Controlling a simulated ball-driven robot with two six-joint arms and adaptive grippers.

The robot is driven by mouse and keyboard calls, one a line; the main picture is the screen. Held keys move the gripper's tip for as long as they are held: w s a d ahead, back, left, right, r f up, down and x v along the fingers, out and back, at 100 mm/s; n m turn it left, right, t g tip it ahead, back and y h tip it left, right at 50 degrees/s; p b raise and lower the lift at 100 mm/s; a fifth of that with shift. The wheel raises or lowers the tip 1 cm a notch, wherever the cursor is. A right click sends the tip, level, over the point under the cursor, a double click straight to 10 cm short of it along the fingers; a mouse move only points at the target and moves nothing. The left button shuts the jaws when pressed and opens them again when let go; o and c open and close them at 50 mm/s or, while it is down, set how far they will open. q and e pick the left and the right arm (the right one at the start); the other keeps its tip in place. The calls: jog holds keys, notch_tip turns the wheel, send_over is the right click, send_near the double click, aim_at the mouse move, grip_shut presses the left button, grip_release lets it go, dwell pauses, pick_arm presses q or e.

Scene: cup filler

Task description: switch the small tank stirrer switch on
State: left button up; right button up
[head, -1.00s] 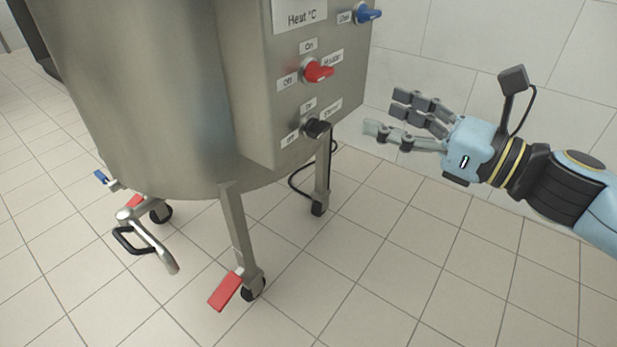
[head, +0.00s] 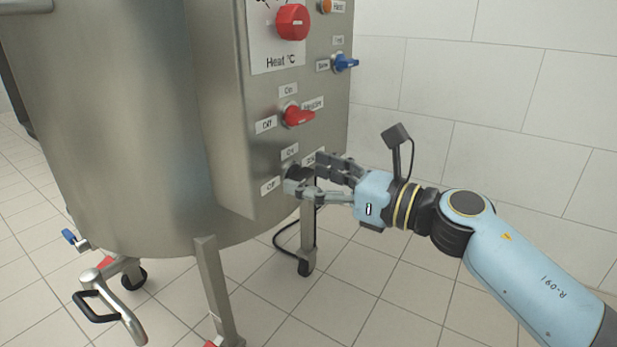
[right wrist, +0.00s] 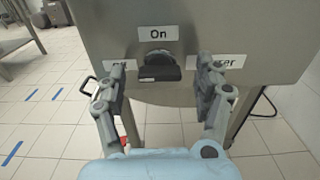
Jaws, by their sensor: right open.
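The black stirrer switch (head: 296,173) is the lowest knob on the tank's control box, below the red heater switch (head: 298,116). In the head view my right gripper's fingers partly hide it. In the right wrist view the black knob (right wrist: 158,66) shows clearly, with the "On" label above and labels to both sides; its bar lies nearly level. My right gripper (head: 312,178) is open at the switch. In the wrist view its fingers (right wrist: 160,88) stand left and right of the knob, with gaps on both sides. My left gripper is not in view.
The steel tank (head: 120,120) stands on legs with castors. A red heat dial (head: 293,22) and a blue switch (head: 345,62) sit higher on the box. A drain valve with a handle (head: 105,300) sticks out low at left. A black cable hangs below the box.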

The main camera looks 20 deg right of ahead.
jog(key=shift+w+a, duration=0.35)
jog(key=shift+w, duration=0.05)
